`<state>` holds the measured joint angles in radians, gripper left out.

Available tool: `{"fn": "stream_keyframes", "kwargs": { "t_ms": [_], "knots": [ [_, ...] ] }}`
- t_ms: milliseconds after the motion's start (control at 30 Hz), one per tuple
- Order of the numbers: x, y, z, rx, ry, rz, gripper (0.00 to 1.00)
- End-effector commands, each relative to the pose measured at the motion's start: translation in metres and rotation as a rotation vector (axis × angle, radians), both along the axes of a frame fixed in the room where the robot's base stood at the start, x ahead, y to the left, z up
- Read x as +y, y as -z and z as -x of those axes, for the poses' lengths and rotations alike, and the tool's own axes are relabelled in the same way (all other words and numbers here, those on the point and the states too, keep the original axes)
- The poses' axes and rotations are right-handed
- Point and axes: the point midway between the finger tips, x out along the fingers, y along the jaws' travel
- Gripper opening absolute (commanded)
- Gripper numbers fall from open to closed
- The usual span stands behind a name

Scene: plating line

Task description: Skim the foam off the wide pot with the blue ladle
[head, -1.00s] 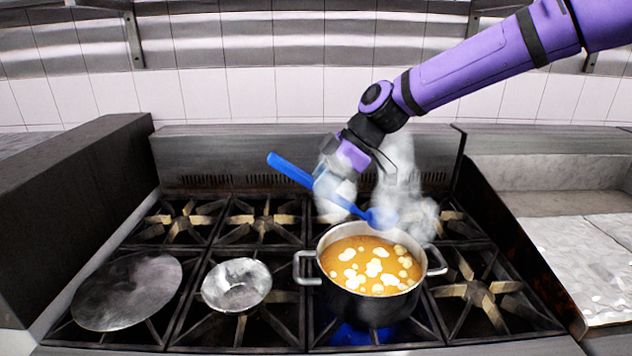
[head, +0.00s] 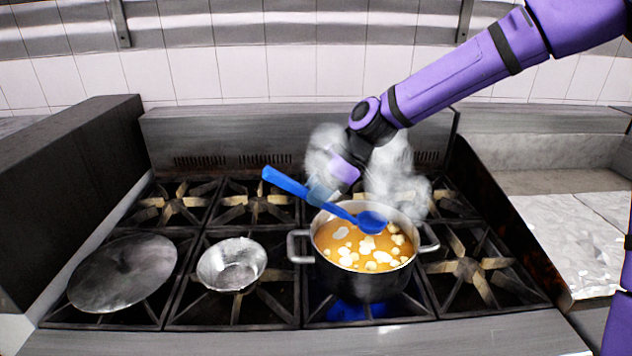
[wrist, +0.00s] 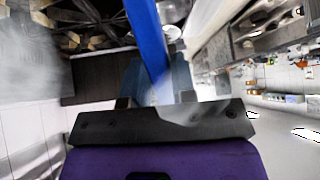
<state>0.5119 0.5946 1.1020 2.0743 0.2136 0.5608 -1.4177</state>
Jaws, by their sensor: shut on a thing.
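The wide pot (head: 368,284) stands on the front burner right of centre, with a blue flame under it. It holds orange-brown broth with pale foam patches (head: 372,256) spread over the surface. The blue ladle (head: 285,182) is in my gripper (head: 325,190), which is shut on its handle. The ladle's bowl (head: 371,221) is over the back part of the pot, just above or touching the broth; I cannot tell which. In the wrist view the blue handle (wrist: 148,40) runs up between the fingers. Steam partly veils my gripper.
A metal bowl (head: 231,265) sits on the burner left of the pot. A round flat lid (head: 122,273) lies on the far-left front burner. The back burners are empty. A dark side wall (head: 70,180) bounds the left, and a pale counter (head: 570,235) lies to the right.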

Motion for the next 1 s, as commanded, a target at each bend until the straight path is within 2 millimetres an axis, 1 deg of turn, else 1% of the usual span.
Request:
{"fn": "stream_keyframes", "kwargs": {
  "t_ms": [600,800,1000],
  "knots": [
    [0.0,0.046,0.0,0.001,-0.001,0.0,0.01],
    [0.0,0.055,0.001,0.002,0.0,0.0,0.01],
    [0.0,0.058,0.0,0.001,-0.001,0.0,0.01]
  ]
}}
